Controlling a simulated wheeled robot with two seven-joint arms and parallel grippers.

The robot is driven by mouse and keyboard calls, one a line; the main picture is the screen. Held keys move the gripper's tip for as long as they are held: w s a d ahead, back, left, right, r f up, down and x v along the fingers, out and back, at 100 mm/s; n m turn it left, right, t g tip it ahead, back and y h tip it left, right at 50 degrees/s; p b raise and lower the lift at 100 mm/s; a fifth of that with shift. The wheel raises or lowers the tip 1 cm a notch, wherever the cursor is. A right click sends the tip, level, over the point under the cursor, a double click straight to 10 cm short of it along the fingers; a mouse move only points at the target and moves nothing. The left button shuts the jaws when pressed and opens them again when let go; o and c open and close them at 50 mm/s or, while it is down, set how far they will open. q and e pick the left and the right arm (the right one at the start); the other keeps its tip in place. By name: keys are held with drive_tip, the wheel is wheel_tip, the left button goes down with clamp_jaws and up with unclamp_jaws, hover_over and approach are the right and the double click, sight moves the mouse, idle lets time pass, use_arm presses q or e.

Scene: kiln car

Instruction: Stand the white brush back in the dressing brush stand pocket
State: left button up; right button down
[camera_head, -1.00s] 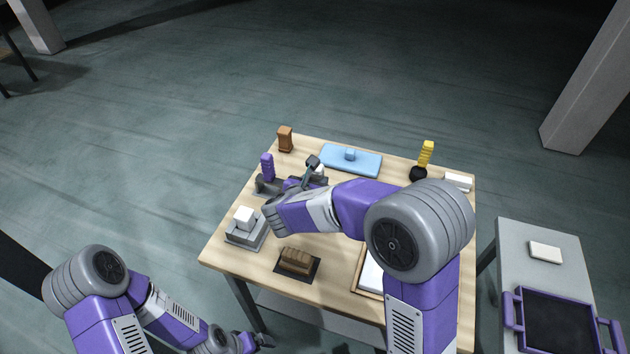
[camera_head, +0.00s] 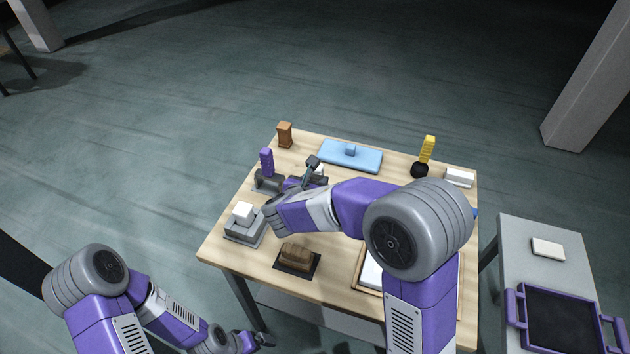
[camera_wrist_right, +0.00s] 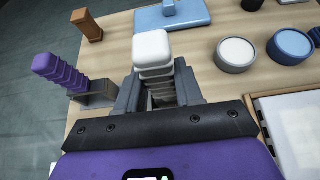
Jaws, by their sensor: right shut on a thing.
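The white brush (camera_wrist_right: 152,50) stands between the fingers of my right gripper (camera_wrist_right: 155,88) in the right wrist view, its white end up. That gripper is shut on it. In the head view my right gripper (camera_head: 312,172) is at the table's left half, just right of the grey brush stand (camera_head: 268,182), and mostly hides the brush. A purple brush (camera_head: 266,160) stands in the stand. The stand also shows in the wrist view (camera_wrist_right: 97,92), left of the fingers; the lower end of the white brush and any free pocket are hidden. My left gripper (camera_head: 262,340) is low, before the table; its jaws are unclear.
A white block on a grey base (camera_head: 243,235) and a brown brush (camera_head: 296,253) are nearer. Round white (camera_wrist_right: 237,55) and blue (camera_wrist_right: 290,45) pots stand right of the gripper in the wrist view.

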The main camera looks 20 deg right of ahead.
drive_tip(key=shift+f, duration=0.15)
idle(0.5)
drive_tip(key=shift+f+b, duration=0.35)
drive_tip(key=shift+b, duration=0.15)
drive_tip(key=shift+f+b, duration=0.45)
drive_tip(key=shift+f, duration=0.05)
drive_tip(key=c, duration=0.6)
unclamp_jaws()
drive_tip(key=shift+c, duration=0.2)
drive_tip(key=p+v, duration=0.3)
drive_tip(key=v, duration=0.5)
idle(0.9)
drive_tip(key=shift+s, duration=0.1)
